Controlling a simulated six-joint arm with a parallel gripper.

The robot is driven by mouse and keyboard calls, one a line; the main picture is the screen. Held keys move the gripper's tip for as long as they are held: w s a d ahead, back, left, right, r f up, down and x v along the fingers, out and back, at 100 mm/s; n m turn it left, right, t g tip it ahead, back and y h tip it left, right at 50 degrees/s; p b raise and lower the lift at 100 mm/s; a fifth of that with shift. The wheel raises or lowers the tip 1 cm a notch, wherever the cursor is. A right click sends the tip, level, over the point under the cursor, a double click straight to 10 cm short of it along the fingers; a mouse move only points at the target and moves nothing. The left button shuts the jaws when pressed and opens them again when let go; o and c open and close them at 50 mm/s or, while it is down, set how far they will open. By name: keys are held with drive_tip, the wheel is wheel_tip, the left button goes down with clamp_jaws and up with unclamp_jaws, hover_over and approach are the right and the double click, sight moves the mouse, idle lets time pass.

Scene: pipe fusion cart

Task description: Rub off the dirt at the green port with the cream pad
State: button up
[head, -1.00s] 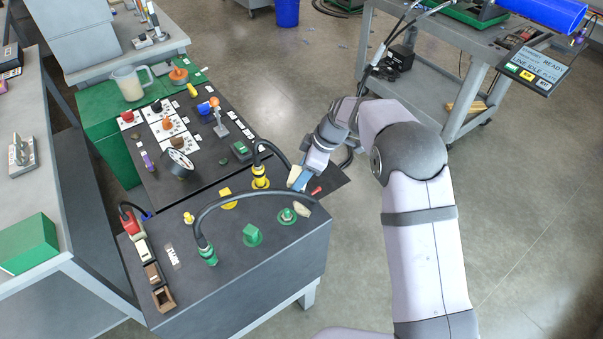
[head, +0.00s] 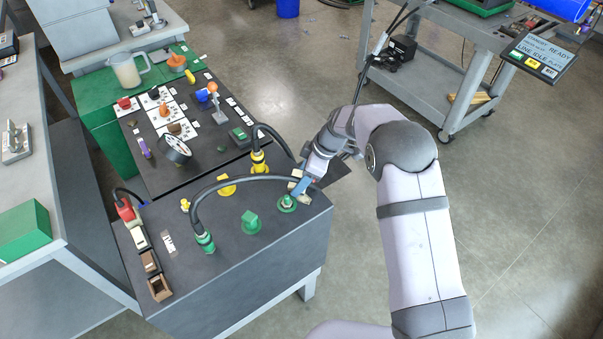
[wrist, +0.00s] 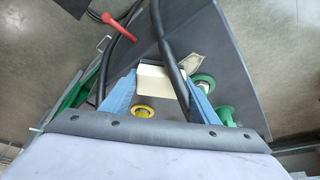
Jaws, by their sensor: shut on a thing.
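My gripper (head: 300,187) is shut on the cream pad (wrist: 155,83), which sits between its blue fingers in the wrist view. In the head view the gripper is low over the cart's right end, just behind the green port (head: 287,203). The port also shows in the wrist view (wrist: 202,84), right of the pad and behind the right finger. A tan patch with darker marks (wrist: 190,60) lies beside the port, perhaps the dirt. I cannot tell whether the pad touches the surface.
A black hose (head: 240,181) arches from a green plug (head: 205,241) to near my gripper. Another hose rises from a yellow plug (head: 259,162). A square green cap (head: 250,222) stands left of the port. A red handle (wrist: 110,19) shows in the wrist view.

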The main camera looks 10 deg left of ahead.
sight(310, 200)
drive_tip(key=s+d, duration=0.5)
drive_tip(key=shift+d+p, duration=0.1)
drive_tip(key=shift+p, duration=0.2)
drive_tip(key=shift+c, duration=0.2)
drive_tip(key=shift+s+d+r+p, duration=0.15)
drive_tip(key=shift+s+p, duration=0.1)
drive_tip(key=shift+p, duration=0.4)
drive_tip(key=shift+w+a+f+b, duration=0.2)
drive_tip(key=shift+w+a+b, duration=0.1)
drive_tip(key=shift+w+a, duration=1.75)
drive_tip(key=shift+w+a+r+b, duration=0.1)
drive_tip(key=shift+w+a+b, duration=0.2)
drive_tip(key=shift+w+a, duration=0.5)
drive_tip(key=shift+d+r+p, duration=0.1)
drive_tip(key=shift+r+p, duration=1.55)
drive_tip(key=shift+r, duration=2.4)
drive_tip(key=shift+s, duration=0.1)
